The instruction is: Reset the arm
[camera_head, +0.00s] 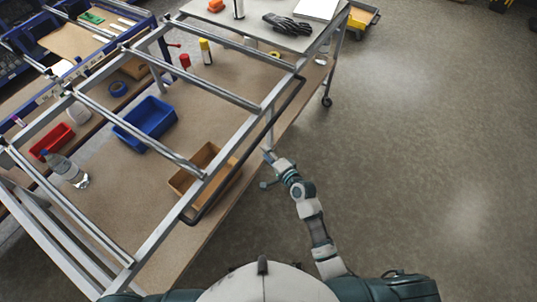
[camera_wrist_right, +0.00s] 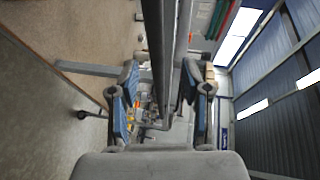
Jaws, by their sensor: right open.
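My right arm reaches forward from the bottom of the head view. My right gripper (camera_head: 266,170) is open beside the black handle bar (camera_head: 285,103) of the metal-framed cart. In the right wrist view the two blue-padded fingers of the gripper (camera_wrist_right: 162,90) stand wide apart. A dark bar and a grey rail (camera_wrist_right: 183,40) run through the picture between them. I cannot tell whether the fingers are around the bar or only short of it. Nothing is gripped. My left gripper is not in view.
The cart's metal frame (camera_head: 160,75) has several crossbars. Below are a blue bin (camera_head: 146,124), a red bin (camera_head: 52,142), a tan box (camera_head: 205,172) and a water bottle (camera_head: 66,170). Black gloves (camera_head: 287,24) lie on the far top. The floor (camera_head: 420,150) at right is clear; a yellow cart (camera_head: 362,17) stands beyond.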

